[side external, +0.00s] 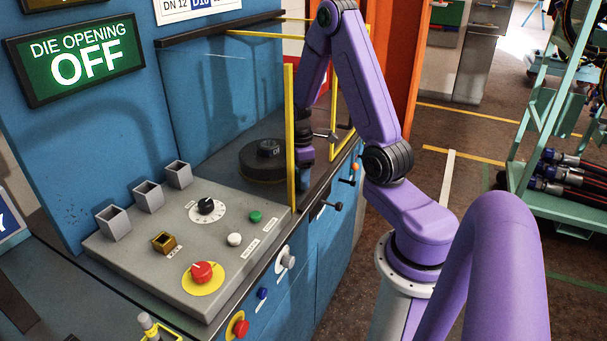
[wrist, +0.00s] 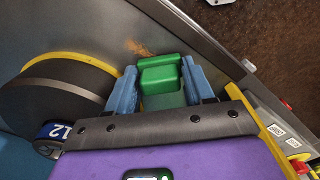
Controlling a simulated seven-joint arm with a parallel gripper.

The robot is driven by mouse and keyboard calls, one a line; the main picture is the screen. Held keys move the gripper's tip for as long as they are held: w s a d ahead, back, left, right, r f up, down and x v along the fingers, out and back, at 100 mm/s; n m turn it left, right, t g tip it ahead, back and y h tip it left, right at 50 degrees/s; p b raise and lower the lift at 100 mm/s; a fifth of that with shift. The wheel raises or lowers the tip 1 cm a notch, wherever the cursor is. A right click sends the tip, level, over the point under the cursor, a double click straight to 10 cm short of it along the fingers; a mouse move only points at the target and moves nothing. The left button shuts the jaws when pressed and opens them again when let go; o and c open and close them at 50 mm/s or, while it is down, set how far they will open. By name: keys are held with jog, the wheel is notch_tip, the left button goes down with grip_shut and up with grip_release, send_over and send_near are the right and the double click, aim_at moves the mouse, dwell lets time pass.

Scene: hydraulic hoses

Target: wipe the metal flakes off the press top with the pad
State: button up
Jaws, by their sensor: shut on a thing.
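In the wrist view the green pad (wrist: 162,76) sits between the two blue fingers of my gripper (wrist: 160,84), which is shut on it. A small patch of orange-brown metal flakes (wrist: 137,47) lies on the grey press top (wrist: 90,38), just beyond the pad and slightly to its left. I cannot tell whether the pad touches the press top. In the side view my gripper (side external: 306,152) is low over the press top, beside the yellow post and partly hidden; the pad and flakes cannot be made out there.
A round black die (side external: 264,160) stands close left of my gripper; it also fills the left of the wrist view (wrist: 65,95). A yellow post (side external: 290,135) and frame stand close by. A control panel (side external: 190,240) with buttons is in front. The press top's edge is near, right of the pad.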

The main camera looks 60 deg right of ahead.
jog(key=shift+r, duration=3.7)
jog(key=shift+d+f, duration=0.1)
jog(key=shift+f, duration=0.05)
